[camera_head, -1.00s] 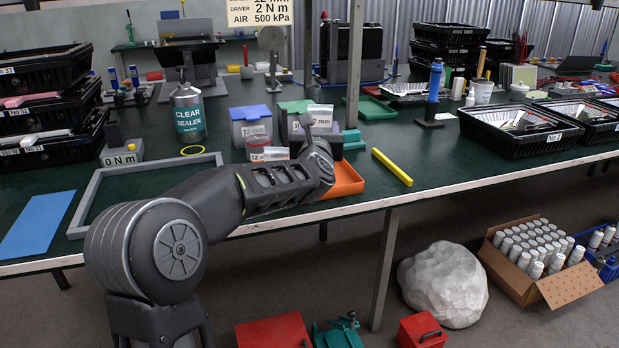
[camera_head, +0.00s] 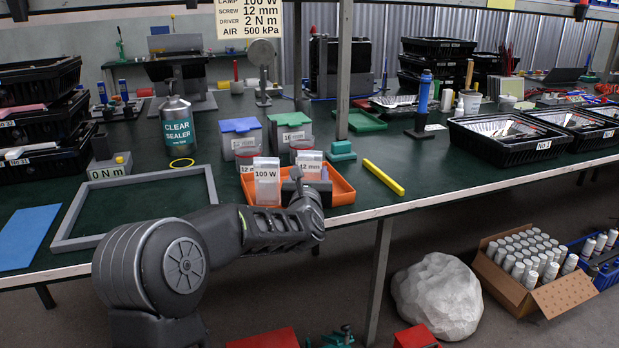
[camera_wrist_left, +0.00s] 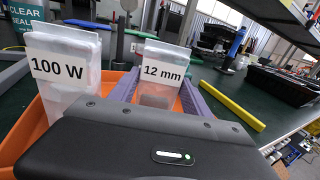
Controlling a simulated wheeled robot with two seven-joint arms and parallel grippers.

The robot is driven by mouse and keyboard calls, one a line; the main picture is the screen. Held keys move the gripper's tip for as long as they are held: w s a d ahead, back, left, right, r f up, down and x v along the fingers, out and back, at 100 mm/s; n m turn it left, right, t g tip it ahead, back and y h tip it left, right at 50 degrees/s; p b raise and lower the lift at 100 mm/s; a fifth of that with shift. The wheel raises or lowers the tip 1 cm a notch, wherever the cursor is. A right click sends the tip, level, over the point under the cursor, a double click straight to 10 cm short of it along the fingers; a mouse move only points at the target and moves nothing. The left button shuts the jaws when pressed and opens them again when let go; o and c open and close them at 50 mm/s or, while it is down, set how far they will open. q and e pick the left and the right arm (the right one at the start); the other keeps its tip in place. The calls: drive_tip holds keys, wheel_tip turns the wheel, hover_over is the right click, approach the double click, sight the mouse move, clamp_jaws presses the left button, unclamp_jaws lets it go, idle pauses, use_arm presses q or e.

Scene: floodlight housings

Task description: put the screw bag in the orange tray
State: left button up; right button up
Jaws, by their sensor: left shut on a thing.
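The orange tray (camera_head: 342,190) sits at the table's front edge, partly hidden by my left arm. My left gripper (camera_head: 308,182) is over the tray's right part, shut on the screw bag (camera_head: 311,157), a clear bag labelled 12 mm. In the left wrist view the screw bag (camera_wrist_left: 158,72) stands upright between the two purplish fingers, with the orange tray (camera_wrist_left: 20,130) around and below it. I cannot tell whether the bag's bottom touches the tray floor. A clear 100 W bag (camera_head: 266,180) stands upright to its left in the tray. My right gripper is not in view.
A blue-lidded bin (camera_head: 241,130) and a green-topped bin (camera_head: 290,127) stand behind the tray. A teal block (camera_head: 342,151) and a yellow bar (camera_head: 384,177) lie to the right. A grey frame (camera_head: 150,180) lies on the left. A grey post (camera_head: 344,70) rises behind.

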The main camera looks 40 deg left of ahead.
use_arm(q)
drive_tip(key=o, duration=1.7)
drive_tip(key=v, duration=1.2)
drive_tip(key=shift+s, duration=0.1)
